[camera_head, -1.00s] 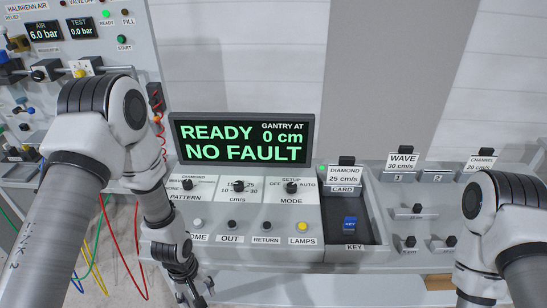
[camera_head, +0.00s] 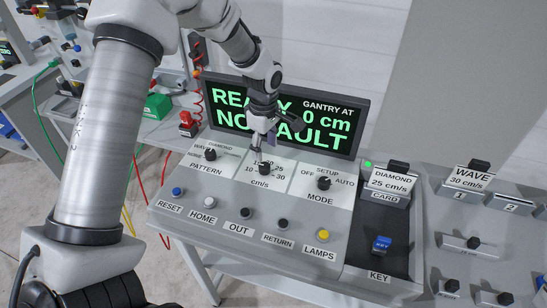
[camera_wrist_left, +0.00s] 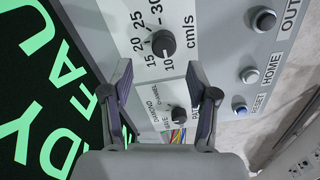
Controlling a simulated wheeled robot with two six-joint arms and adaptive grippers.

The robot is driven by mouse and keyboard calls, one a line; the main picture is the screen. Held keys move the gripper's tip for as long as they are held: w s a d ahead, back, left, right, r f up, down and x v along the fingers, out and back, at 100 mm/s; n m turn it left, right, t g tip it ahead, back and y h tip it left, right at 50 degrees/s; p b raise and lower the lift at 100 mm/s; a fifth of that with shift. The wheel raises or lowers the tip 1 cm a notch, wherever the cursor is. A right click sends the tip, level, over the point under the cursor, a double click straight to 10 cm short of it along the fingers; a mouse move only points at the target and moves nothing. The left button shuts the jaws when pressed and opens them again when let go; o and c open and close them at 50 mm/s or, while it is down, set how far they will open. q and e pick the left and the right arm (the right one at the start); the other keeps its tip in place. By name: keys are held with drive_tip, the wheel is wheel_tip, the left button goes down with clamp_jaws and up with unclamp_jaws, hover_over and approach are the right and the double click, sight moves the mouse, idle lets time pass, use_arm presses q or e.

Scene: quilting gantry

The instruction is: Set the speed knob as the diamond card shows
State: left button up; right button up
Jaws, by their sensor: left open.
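The speed knob (camera_head: 265,168) is a black dial on a white plate marked 10 to 30 cm/s on the grey console. It also shows in the left wrist view (camera_wrist_left: 159,43), just beyond the fingertips. I cannot tell which mark it points at. The diamond card (camera_head: 390,180) stands in the card slot and reads 25 cm/s. My left gripper (camera_head: 259,142) is over the console, just above and behind the speed knob. In the left wrist view its two fingers (camera_wrist_left: 159,70) are apart with nothing between the tips. My right gripper is not in view.
The pattern knob (camera_head: 210,153) and mode knob (camera_head: 324,183) flank the speed knob. Several buttons line the front, including a yellow lamps button (camera_head: 323,235). The screen (camera_head: 336,115) behind reads READY, NO FAULT. A blue key (camera_head: 382,243) and the wave card (camera_head: 472,178) are to the right.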

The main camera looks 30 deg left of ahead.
sight(263, 165)
use_arm(q)
drive_tip(key=f, duration=0.1)
drive_tip(key=s+f+p, duration=0.1)
drive_tip(key=shift+s+a+f, duration=0.15)
drive_tip(key=shift+a+f, duration=0.05)
drive_tip(key=shift+f, duration=0.2)
drive_tip(key=f, duration=0.3)
drive_tip(key=shift+w+a, duration=0.1)
drive_tip(key=shift+w, duration=0.25)
drive_tip(key=shift+w+f, duration=0.2)
drive_tip(key=shift+f, duration=0.05)
drive_tip(key=shift+s+d+r, duration=0.1)
drive_tip(key=shift+s+d, duration=0.05)
drive_tip(key=shift+d, duration=0.05)
drive_tip(key=shift+s, duration=0.15)
drive_tip(key=c, duration=1)
clamp_jaws()
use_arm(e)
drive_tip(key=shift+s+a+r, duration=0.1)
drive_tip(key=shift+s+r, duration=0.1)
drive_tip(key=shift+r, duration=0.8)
